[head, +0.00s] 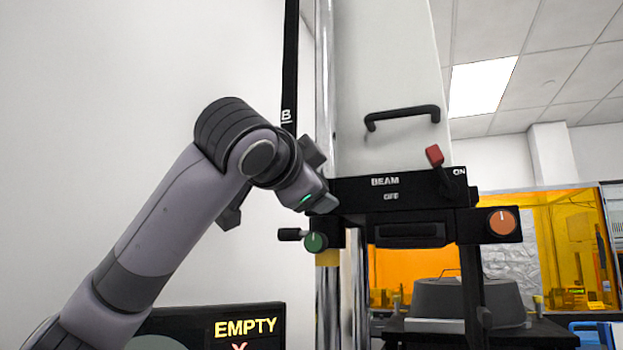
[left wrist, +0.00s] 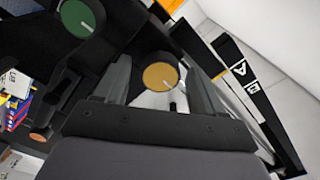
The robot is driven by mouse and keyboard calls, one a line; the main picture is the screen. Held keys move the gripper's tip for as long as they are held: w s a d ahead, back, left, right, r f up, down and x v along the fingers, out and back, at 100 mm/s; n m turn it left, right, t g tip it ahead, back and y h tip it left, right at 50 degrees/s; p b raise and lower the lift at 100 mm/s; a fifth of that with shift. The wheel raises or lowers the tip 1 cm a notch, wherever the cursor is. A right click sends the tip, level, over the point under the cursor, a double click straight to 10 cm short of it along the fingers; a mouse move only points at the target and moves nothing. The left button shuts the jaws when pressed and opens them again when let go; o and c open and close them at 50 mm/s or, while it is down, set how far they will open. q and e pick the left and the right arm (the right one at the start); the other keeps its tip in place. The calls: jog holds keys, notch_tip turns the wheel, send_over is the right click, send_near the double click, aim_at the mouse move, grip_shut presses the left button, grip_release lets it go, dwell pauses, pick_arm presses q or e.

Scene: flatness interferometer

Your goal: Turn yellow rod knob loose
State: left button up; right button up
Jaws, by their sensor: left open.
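In the head view my left gripper (head: 324,178) is at the upright metal rod (head: 324,90), left of the black beam housing. The yellow knob is hidden there behind the gripper. My right gripper is not in view.
A green knob (head: 317,242) with a dark side handle sits just below my left gripper. The black housing (head: 350,190) carries a red-tipped lever (head: 435,156) near ON and an orange knob (head: 502,222) at right. A display (head: 245,328) reads EMPTY.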

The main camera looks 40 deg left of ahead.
pick_arm(q)
jog(key=c, duration=1.1)
jog(key=shift+o, duration=0.2)
jog(key=shift+m, duration=0.3)
jog(key=m+p, duration=0.2)
jog(key=m, duration=0.3)
jog(key=m+p, duration=0.2)
jog(key=m, duration=0.4)
jog(key=m+p, duration=0.2)
jog(key=m, duration=0.3)
jog(key=shift+f+m, duration=0.3)
jog(key=shift+m, duration=0.1)
